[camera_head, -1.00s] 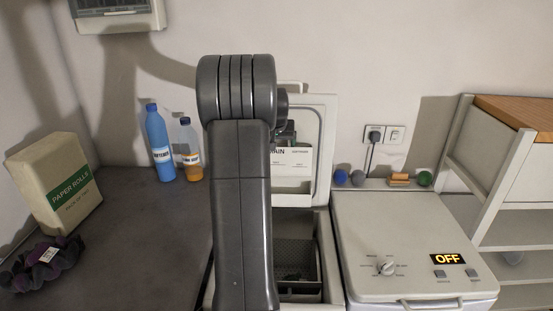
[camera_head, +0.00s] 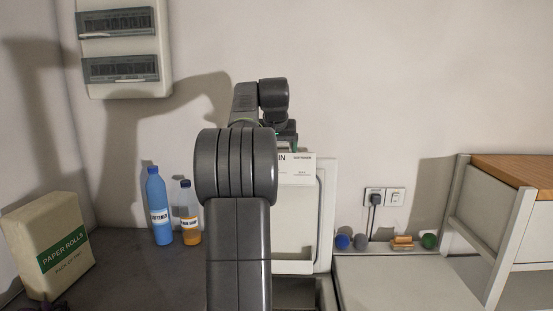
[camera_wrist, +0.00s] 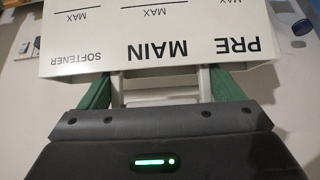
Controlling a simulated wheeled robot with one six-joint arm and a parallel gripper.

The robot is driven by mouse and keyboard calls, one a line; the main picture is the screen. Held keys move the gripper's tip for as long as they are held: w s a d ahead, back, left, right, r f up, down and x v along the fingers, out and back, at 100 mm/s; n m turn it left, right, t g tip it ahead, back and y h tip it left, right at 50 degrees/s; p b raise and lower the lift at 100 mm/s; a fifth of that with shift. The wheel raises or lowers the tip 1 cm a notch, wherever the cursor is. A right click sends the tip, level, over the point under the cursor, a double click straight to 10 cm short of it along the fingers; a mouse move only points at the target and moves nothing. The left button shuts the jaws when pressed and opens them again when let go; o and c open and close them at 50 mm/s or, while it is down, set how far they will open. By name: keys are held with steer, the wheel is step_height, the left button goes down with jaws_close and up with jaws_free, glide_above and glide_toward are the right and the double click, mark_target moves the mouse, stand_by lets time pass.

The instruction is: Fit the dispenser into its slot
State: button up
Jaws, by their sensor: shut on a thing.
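The dispenser (camera_wrist: 160,45) is a white box marked PRE, MAIN and SOFTENER, with MAX lines. These words read upside down in the wrist view. My gripper (camera_wrist: 160,88) is shut on the dispenser, its green fingers at the handle on the near side. In the head view the dispenser (camera_head: 298,171) appears in front of the top of the raised white lid (camera_head: 302,225) of the left toploader. My arm hides its left part and most of my gripper. I cannot make out the slot clearly, nor whether the dispenser touches the lid.
The right toploader (camera_head: 390,282) is closed, with small balls and an orange-brown item behind it. A blue bottle (camera_head: 159,205), an orange bottle (camera_head: 190,215) and a paper rolls pack (camera_head: 50,245) stand on the dark left counter. A wood-topped shelf (camera_head: 510,165) is at right.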

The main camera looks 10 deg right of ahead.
steer(key=shift+t+h, duration=0.3)
steer(key=shift+t, duration=0.2)
steer(key=f, duration=0.3)
steer(key=s+f+b, duration=0.1)
steer(key=f, duration=0.2)
steer(key=f+b, duration=0.1)
steer(key=f, duration=0.2)
steer(key=shift+s+f, duration=0.15)
steer(key=shift+f, duration=0.15)
steer(key=s+a+f+t+b, duration=0.1)
steer(key=s+f, duration=0.2)
steer(key=f, duration=0.5)
steer(key=shift+s+f+b, duration=0.3)
steer(key=shift+s+f, duration=0.1)
steer(key=a+b+x, duration=0.1)
steer(key=b+x, duration=0.1)
steer(key=x, duration=0.5)
steer(key=shift+d+b, duration=0.3)
steer(key=shift+d, duration=0.15)
steer(key=shift+s+f, duration=0.15)
steer(key=shift+f, duration=0.15)
